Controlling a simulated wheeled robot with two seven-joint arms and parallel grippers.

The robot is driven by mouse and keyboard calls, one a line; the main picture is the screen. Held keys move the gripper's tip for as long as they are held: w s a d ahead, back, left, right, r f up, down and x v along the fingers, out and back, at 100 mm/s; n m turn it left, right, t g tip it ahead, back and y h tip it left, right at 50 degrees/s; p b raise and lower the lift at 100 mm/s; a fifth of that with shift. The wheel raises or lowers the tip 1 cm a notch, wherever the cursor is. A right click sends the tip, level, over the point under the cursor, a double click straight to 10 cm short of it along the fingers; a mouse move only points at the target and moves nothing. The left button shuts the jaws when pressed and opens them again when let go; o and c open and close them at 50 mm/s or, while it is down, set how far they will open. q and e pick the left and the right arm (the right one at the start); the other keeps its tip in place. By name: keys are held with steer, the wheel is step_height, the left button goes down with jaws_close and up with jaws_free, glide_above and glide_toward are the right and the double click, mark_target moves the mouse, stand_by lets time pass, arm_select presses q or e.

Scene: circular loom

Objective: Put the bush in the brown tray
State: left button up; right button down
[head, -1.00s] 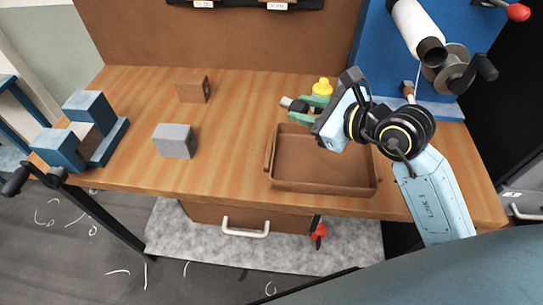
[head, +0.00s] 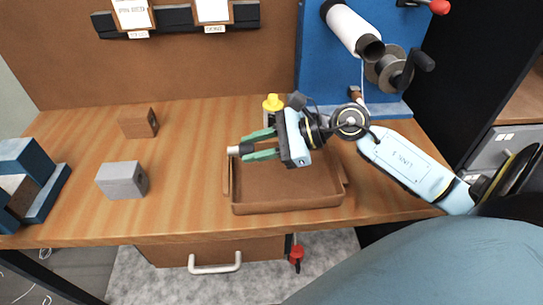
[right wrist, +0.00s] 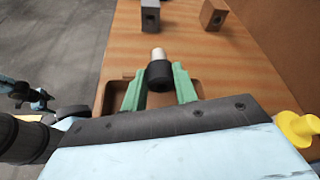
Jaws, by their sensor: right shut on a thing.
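The bush (head: 236,149) is a small black cylinder with a pale, narrower end. It shows larger in the right wrist view (right wrist: 158,72). My right gripper (head: 250,149) has its green fingers shut on the bush, one on each side. It holds the bush roughly level, with the pale end pointing away from the gripper, to the left. The brown tray (head: 288,205) is a shallow open box on the bench. The gripper is above the tray's left back part, and the bush appears near its left edge. The visible tray floor is bare.
A grey block (head: 121,180) and a brown block (head: 138,122) sit on the bench to the left, with a blue fixture (head: 40,190) farther left. A blue panel with a spool (head: 388,70) stands at back right.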

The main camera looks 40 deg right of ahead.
glide_above(261, 182)
steer(key=f, duration=0.4)
steer(key=shift+w+a+f, duration=0.1)
steer(key=shift+w+a, duration=0.2)
steer(key=f, duration=0.2)
steer(key=f+b, duration=0.1)
steer(key=f, duration=0.1)
steer(key=shift+s, duration=0.3)
steer(key=shift+f, duration=0.25)
steer(key=c, duration=1.1)
jaws_free()
steer(key=shift+w, duration=0.2)
arm_select(q)
steer(key=shift+s+a+f, duration=0.25)
steer(key=shift+a+f, duration=0.35)
steer(key=shift+a, duration=0.1)
arm_select(e)
steer(key=shift+s, duration=0.1)
steer(key=shift+s+d+r, duration=0.15)
steer(key=shift+d, duration=0.1)
steer(key=v, duration=1)
steer(key=shift+r, duration=0.2)
arm_select(q)
steer(key=shift+a+f, duration=0.2)
steer(key=shift+a, duration=0.05)
arm_select(e)
steer(key=shift+s+d+r, duration=0.3)
steer(key=shift+d, duration=0.2)
